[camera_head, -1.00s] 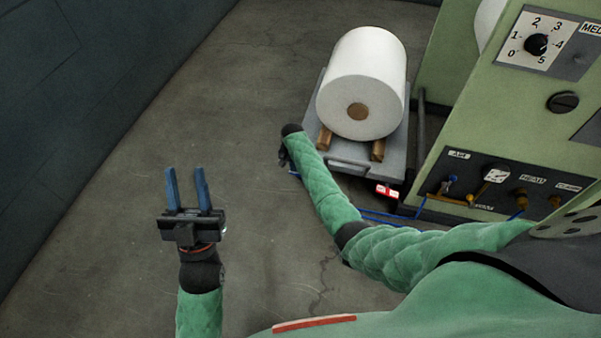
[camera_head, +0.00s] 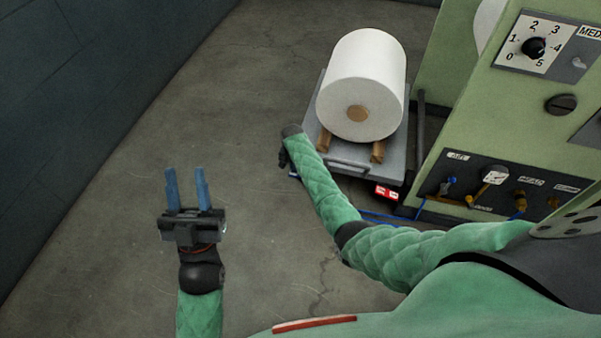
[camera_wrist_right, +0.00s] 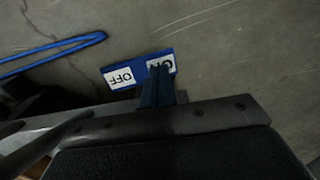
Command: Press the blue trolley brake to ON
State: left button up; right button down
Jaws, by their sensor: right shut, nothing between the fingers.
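The blue trolley brake (camera_wrist_right: 112,80) is a blue rocker in the right wrist view, with a white OFF label on its left and a white ON label (camera_wrist_right: 168,63) on its right. My right gripper (camera_wrist_right: 159,70) is shut and empty. Its blue fingertips overlap the ON end and partly cover that label; I cannot tell whether they touch it. In the head view my right gripper (camera_head: 284,158) is dark and low by the trolley's (camera_head: 396,155) front left corner, and the blue brake is mostly hidden there. My left gripper (camera_head: 187,190) is open and empty over bare floor.
The trolley carries a large white roll (camera_head: 362,85) on wooden blocks (camera_head: 325,139). A red piece with white labels (camera_head: 387,193) sits at its front right. A blue hose (camera_head: 385,217) lies on the floor. A green machine (camera_head: 455,120) stands at right. The floor at left is clear.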

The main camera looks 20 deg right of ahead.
notch_tip(320, 180, up, 6)
jog(key=p, duration=0.6)
dwell(0.8)
